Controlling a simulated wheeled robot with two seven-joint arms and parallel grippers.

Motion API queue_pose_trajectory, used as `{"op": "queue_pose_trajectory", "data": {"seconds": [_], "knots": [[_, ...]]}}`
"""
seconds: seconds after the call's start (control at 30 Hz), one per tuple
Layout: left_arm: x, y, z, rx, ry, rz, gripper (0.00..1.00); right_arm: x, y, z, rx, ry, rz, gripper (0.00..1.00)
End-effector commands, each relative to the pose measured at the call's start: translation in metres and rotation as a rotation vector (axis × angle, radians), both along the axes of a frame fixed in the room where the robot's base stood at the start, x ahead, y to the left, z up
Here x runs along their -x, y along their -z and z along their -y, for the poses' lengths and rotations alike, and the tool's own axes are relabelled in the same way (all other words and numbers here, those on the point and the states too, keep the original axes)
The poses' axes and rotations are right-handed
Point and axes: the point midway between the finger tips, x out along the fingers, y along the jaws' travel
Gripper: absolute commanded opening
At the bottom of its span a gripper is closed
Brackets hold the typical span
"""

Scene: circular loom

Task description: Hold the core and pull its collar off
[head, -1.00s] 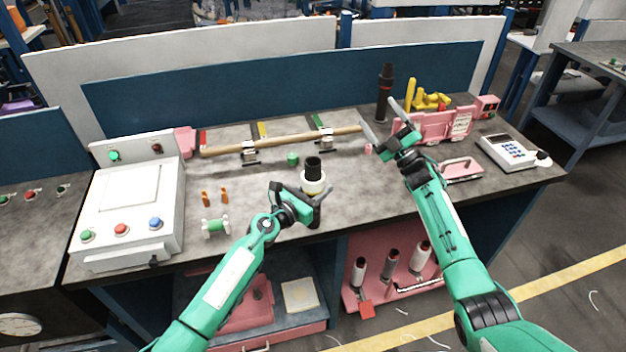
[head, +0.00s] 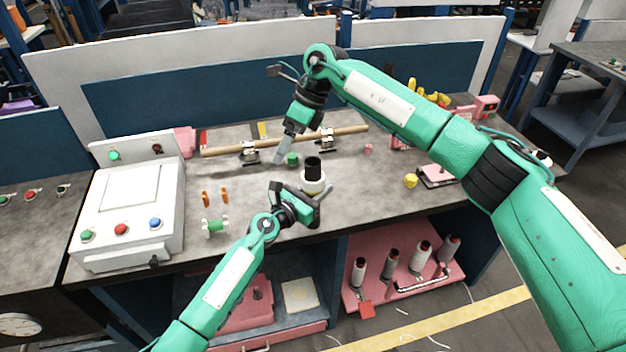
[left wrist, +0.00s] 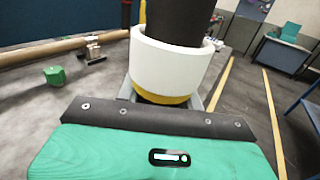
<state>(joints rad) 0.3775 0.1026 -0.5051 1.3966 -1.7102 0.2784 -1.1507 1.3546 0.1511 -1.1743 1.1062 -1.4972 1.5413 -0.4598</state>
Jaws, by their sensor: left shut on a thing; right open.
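The black core (head: 313,162) stands upright near the front edge of the bench, with a white collar (head: 313,186) around it. In the left wrist view the core (left wrist: 180,20) rises out of the white collar (left wrist: 172,65), and a yellow band shows just under the collar. My left gripper (head: 316,200) is shut on the core below the collar; its fingertips are mostly hidden in the wrist view. My right gripper (head: 281,152) is open and empty, pointing down, behind and left of the core, apart from the collar.
A wooden rod (head: 225,149) on clamps lies behind the core. A small green piece (head: 292,159) sits close to my right gripper.

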Motion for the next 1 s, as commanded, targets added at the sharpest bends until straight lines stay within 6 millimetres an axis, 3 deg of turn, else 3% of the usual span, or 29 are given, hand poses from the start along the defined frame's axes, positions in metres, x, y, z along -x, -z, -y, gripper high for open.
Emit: {"op": "queue_pose_trajectory", "data": {"seconds": [0.13, 0.33, 0.57, 1.0], "knots": [[0.000, 0.000, 0.000, 0.000, 0.000, 0.000, 0.12, -0.009, -0.001, 0.031, 0.260, -0.075, 0.132, 0.80], [0.000, 0.000, 0.000, 0.001, 0.000, -0.001, 0.12, -0.018, -0.004, 0.055, 0.432, -0.113, 0.206, 0.80], [0.000, 0.000, 0.000, 0.001, 0.001, -0.001, 0.12, -0.019, 0.010, 0.058, 0.454, -0.117, 0.214, 0.80], [0.000, 0.000, 0.000, 0.001, 0.001, -0.001, 0.12, -0.018, 0.075, 0.058, 0.451, -0.118, 0.212, 0.80]]}}
